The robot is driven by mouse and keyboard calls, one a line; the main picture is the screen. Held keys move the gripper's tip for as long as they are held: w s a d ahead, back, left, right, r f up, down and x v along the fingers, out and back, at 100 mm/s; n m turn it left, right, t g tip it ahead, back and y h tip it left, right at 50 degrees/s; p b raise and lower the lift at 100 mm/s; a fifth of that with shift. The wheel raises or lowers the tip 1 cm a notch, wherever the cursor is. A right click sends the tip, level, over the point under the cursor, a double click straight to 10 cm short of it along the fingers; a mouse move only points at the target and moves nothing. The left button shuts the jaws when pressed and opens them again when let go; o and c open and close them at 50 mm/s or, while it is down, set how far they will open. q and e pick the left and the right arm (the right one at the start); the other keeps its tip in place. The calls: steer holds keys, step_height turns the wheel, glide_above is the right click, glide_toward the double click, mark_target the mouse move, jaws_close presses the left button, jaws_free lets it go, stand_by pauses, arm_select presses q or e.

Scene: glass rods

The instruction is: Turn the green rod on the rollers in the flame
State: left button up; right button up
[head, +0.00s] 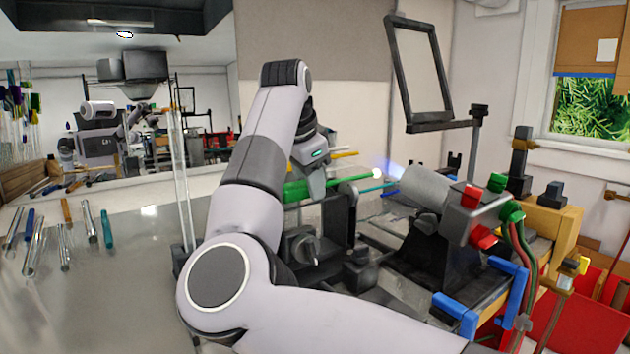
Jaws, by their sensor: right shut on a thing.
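The green rod (342,178) lies roughly level, and its right end glows white-hot beside the pale blue flame (393,168). The flame comes from the mouth of the grey burner (425,190). My right gripper (313,186) is shut on the green rod, left of the glowing end; its fingers are mostly hidden by its own body. The dark roller stand (337,222) is under the rod; whether the rod touches the rollers cannot be told. My left gripper is not in view.
Several loose rods (66,225) lie on the bench (130,285) at left. A clear upright tube (182,190) stands left of my right arm. A dark-framed glass shield (420,72) stands behind the burner. Red and green knobs (480,230) and blue clamps (505,285) crowd the right.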

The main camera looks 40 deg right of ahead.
steer(key=o, duration=1.1)
steer(key=shift+d, duration=0.1)
steer(key=shift+o, duration=0.2)
steer(key=v, duration=0.7)
steer(key=shift+b, duration=0.45)
steer(key=shift+s, duration=0.15)
